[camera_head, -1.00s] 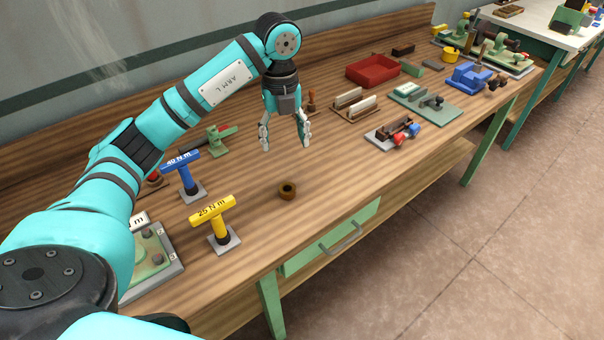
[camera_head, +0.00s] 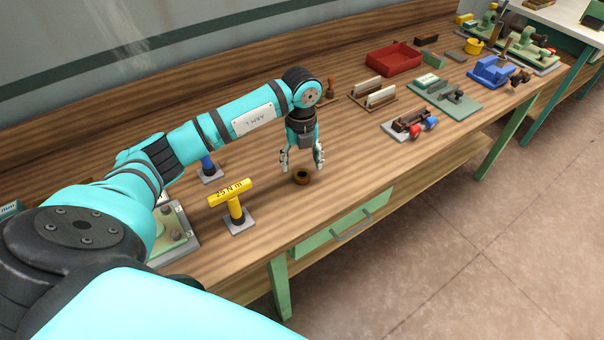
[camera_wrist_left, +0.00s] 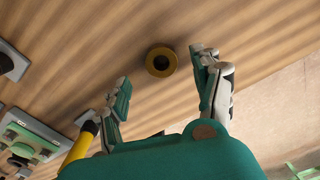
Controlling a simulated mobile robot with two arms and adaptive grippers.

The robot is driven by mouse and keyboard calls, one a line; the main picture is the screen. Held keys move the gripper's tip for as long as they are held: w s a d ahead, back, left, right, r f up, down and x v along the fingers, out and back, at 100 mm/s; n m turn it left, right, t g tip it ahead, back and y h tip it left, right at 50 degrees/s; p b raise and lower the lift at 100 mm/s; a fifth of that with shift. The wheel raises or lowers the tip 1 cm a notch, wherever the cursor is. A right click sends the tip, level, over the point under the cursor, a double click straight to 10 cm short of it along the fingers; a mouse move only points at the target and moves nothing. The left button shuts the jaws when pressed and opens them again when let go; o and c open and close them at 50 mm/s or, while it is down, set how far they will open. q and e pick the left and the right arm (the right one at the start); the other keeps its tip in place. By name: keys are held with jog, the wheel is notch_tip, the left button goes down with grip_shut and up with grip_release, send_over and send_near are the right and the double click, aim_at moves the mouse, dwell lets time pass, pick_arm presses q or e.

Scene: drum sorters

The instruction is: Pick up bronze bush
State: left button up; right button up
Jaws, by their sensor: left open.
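The bronze bush (camera_head: 302,177) is a small brown-gold ring standing on the wooden bench near its front edge. My left gripper (camera_head: 303,168) is open, pointing down just above the bush, with nothing between its fingers. In the left wrist view the bush (camera_wrist_left: 161,62) shows its dark bore and lies just beyond the fingertips, between their lines and closer to the right finger. The left gripper's two fingers (camera_wrist_left: 164,66) stand wide apart there. My right gripper is not in view.
A yellow 25 N m T-handle tool (camera_head: 234,203) stands left of the bush. A red tray (camera_head: 394,60), a wooden rack (camera_head: 373,95) and a small fixture with red and blue knobs (camera_head: 412,124) sit further right. The bench around the bush is clear.

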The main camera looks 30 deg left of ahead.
aim_at(302, 171)
pick_arm(q)
notch_tip(302, 171, down, 4)
jog(key=shift+d+r+p, duration=0.1)
jog(key=shift+p, duration=0.45)
jog(key=shift+f, duration=0.3)
jog(key=c, duration=1)
jog(key=shift+w, duration=0.1)
grip_shut()
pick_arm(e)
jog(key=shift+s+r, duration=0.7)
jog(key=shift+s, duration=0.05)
